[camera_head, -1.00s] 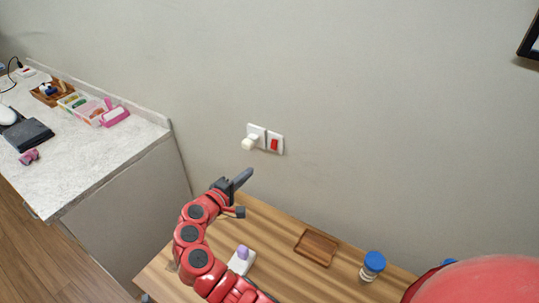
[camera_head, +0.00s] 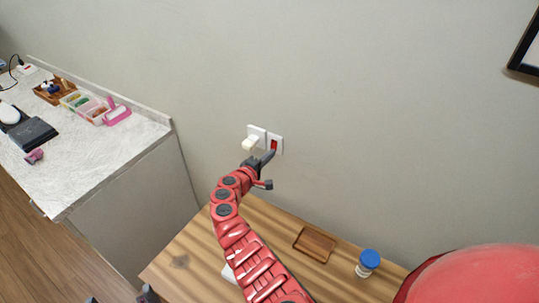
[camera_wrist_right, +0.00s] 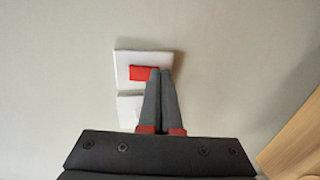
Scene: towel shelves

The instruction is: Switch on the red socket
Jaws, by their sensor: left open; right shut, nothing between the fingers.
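The red socket switch (camera_head: 274,145) is on a white wall plate (camera_head: 280,138). In the right wrist view the red switch (camera_wrist_right: 140,73) is on its plate (camera_wrist_right: 148,57), partly covered at its right edge by my fingertips. My right gripper (camera_head: 271,154) is shut and empty, with its tips at the switch's lower edge in the head view; it also shows in the right wrist view (camera_wrist_right: 160,71). I cannot tell whether the tips touch the switch or which way it is tilted. My left gripper (camera_head: 120,298) is open at the bottom edge, mostly out of frame.
Below is a wooden table (camera_head: 180,262) with a wooden tray (camera_head: 314,244) and a blue-capped bottle (camera_head: 368,263). A counter (camera_head: 90,165) with boxes stands at left.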

